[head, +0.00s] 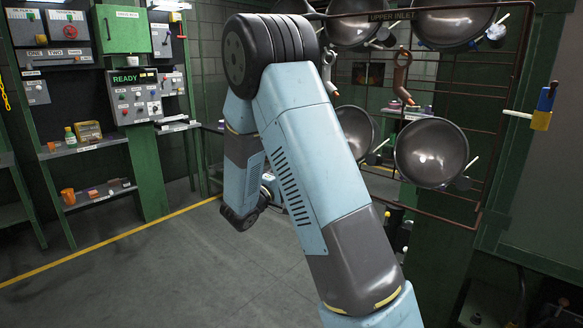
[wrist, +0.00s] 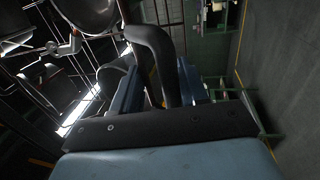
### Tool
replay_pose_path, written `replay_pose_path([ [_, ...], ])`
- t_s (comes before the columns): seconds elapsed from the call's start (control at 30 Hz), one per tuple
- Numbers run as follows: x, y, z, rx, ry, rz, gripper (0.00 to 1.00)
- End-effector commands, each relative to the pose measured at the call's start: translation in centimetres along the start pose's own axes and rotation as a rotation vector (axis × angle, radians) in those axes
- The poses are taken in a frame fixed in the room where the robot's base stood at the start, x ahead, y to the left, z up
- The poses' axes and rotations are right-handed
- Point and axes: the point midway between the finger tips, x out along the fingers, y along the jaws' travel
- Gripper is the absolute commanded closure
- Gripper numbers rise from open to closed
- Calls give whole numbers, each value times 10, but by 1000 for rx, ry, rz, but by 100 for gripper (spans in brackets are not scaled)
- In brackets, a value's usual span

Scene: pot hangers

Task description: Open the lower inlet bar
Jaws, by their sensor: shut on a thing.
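In the head view my arm covers the gripper. The label UPPER INLET (head: 391,16) is on the rack at the upper right. No lower inlet label can be read, and I cannot pick out the lower inlet bar for certain.
Several round metal pans, one at the lower right (head: 431,152), hang on the brown pipe rack (head: 505,92). A blue-and-yellow block (head: 543,106) is on the green post at right. A READY panel (head: 134,95) and shelves (head: 88,144) stand at left. The floor (head: 165,262) there is clear.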

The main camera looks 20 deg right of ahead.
Motion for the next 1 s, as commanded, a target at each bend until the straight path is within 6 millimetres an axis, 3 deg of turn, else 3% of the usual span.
replay_pose_path([
  [0.3, -3, -21, -1, -2, 2, -5, 100],
  [0.83, -3, -23, -1, 0, 3, -4, 100],
  [0.87, -3, -23, -1, 0, 4, -4, 54],
  [1.0, -3, -22, -1, 1, 3, -3, 58],
])
